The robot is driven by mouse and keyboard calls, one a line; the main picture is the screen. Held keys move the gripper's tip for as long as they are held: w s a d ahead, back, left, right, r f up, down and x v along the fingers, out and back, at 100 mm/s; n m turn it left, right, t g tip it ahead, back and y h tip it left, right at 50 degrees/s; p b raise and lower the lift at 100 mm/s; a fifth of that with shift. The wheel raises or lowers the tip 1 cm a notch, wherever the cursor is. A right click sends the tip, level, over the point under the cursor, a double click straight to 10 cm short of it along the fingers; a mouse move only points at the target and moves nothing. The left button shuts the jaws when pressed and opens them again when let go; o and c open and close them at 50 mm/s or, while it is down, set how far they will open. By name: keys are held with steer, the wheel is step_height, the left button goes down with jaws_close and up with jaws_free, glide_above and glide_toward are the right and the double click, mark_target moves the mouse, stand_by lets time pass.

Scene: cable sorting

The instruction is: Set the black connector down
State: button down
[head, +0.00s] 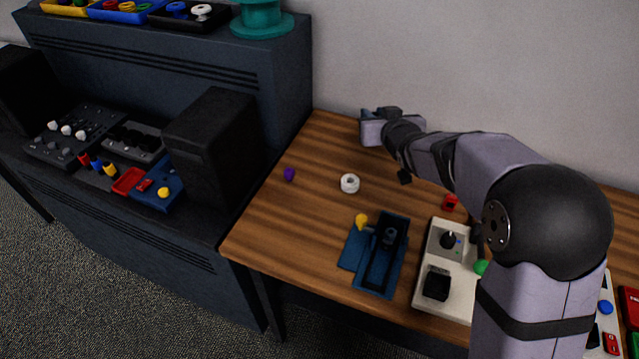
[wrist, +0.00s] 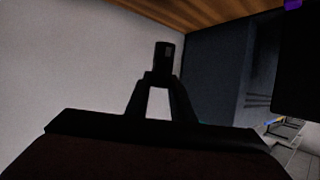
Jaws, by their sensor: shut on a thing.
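In the wrist view my gripper (wrist: 160,85) is closed around a small black piece, the black connector (wrist: 163,58), at its fingertips. The connector is dark, with a paler patch on one side. In the head view my arm reaches to the back edge of the table, and my gripper (head: 372,115) is there, beside the wall. The connector is too small and too dark to make out clearly in that view. The wrist view is tilted far over: the table shows at the top and the wall on the left.
The wooden table (head: 315,225) holds a purple piece (head: 289,174), a white ring (head: 349,184), a yellow piece (head: 361,221), a blue tray (head: 352,255) and a pale panel (head: 422,290). A red piece (head: 450,203) stands near my arm. The table's back left is mostly clear.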

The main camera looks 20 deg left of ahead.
steer(key=s+a+n+y+b, duration=0.15)
steer(key=s+a, duration=0.45)
steer(key=a, duration=0.6)
steer(key=shift+g, duration=0.3)
steer(key=shift+w+f+p, duration=0.15)
steer(key=shift+f+p, duration=0.4)
steer(key=shift+f, duration=3.15)
steer(key=shift+w+f+p, duration=0.1)
steer(key=shift+f+p, duration=0.4)
steer(key=shift+f, duration=3.15)
steer(key=shift+f, duration=0.15)
steer(key=c, duration=1.5)
jaws_free()
steer(key=shift+c, duration=0.2)
